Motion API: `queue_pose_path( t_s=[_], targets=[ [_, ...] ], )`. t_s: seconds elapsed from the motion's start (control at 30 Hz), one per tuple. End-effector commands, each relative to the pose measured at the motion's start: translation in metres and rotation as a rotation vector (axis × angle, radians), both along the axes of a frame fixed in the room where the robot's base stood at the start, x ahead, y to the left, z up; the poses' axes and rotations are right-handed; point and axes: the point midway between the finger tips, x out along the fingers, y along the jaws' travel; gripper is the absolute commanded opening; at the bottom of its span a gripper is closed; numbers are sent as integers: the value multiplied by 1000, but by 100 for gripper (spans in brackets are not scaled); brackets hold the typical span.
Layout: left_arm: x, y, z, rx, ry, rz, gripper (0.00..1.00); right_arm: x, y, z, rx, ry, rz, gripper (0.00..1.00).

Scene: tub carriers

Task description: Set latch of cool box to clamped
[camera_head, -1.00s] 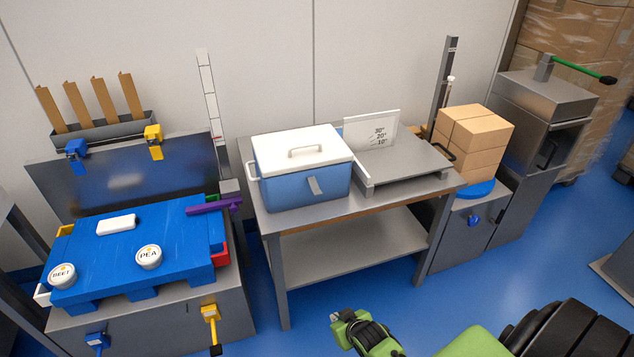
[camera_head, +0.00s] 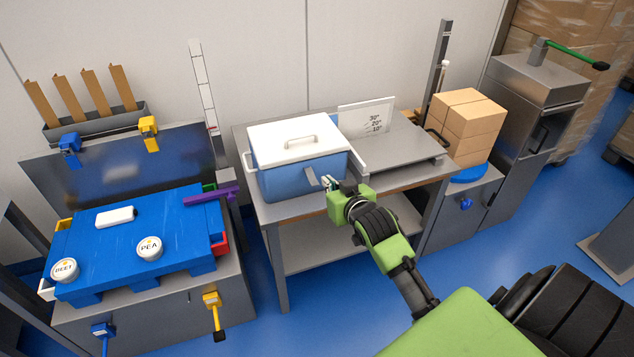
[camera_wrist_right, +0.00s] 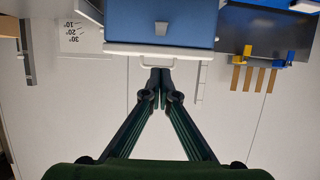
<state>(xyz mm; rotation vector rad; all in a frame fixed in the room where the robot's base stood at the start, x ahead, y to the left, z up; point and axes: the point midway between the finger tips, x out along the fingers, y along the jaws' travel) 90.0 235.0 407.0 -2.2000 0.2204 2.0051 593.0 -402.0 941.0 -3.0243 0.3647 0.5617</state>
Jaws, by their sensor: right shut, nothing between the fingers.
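The cool box (camera_head: 300,178) is blue with a white lid (camera_head: 295,142) and stands on the left part of the steel table. The lid lies closed on the box. The grey latch (camera_head: 313,177) hangs on the front face, its lower end tilted out from the box. My right gripper (camera_head: 326,183) is shut and empty, just right of the latch; I cannot tell whether it touches it. The right wrist view is upside down and shows the shut fingers (camera_wrist_right: 160,72), the box (camera_wrist_right: 160,12) and the latch (camera_wrist_right: 161,28). My left gripper is not in view.
The steel table (camera_head: 400,152) has an angle plate (camera_head: 366,118) behind its right part. A blue crate (camera_head: 120,240) with tubs stands at left on a steel chest (camera_head: 180,310). Cardboard boxes (camera_head: 466,125) stand at right. The floor before the table is clear.

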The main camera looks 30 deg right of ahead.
Motion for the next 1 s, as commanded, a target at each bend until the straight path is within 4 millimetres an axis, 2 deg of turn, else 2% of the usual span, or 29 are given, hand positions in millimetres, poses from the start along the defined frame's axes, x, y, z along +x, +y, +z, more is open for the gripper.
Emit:
queue_pose_path(
  t_s=[0.23,0.77,0.9,1.0],
  targets=[
    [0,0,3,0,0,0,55,17,-4,-6,0,0,0,0],
    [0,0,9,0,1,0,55,91,-22,-35,0,0,0,0],
    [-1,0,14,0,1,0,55,88,-21,-59,2,6,0,0],
    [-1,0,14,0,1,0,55,87,-21,-69,2,4,0,0]
  ],
)
